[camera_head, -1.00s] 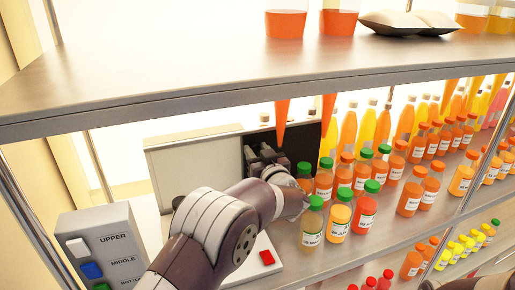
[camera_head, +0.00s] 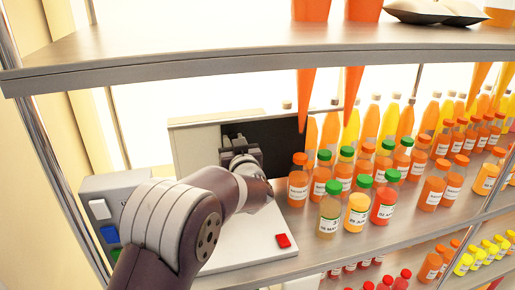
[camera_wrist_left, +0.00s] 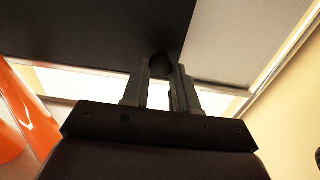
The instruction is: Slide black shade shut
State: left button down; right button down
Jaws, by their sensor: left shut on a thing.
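The black shade (camera_head: 288,140) is a dark upright panel on the pale box at the back of the middle shelf. A pale panel (camera_head: 196,150) of the box shows to its left. My left gripper (camera_head: 240,150) is at the left part of the shade, shut on its small round dark knob. The wrist view shows the knob (camera_wrist_left: 161,65) between the fingertips of my left gripper (camera_wrist_left: 165,78), with the dark shade (camera_wrist_left: 90,35) to the left and a pale surface (camera_wrist_left: 225,40) to the right. My wrist hides the lower part of the shade.
Several juice bottles (camera_head: 357,212) stand close to the right of my arm. Orange cones (camera_head: 306,98) hang beneath the upper shelf (camera_head: 200,62). A grey switch box (camera_head: 115,185) stands left; a red button (camera_head: 283,240) is on the pale base.

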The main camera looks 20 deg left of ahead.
pick_arm(q)
jog(key=shift+s+a+r, duration=0.1)
jog(key=shift+s+a, duration=0.05)
jog(key=shift+a, duration=0.1)
jog(key=c, duration=1.2)
grip_release()
jog(key=shift+o, duration=0.2)
jog(key=b+v, duration=0.4)
jog(key=v, duration=0.8)
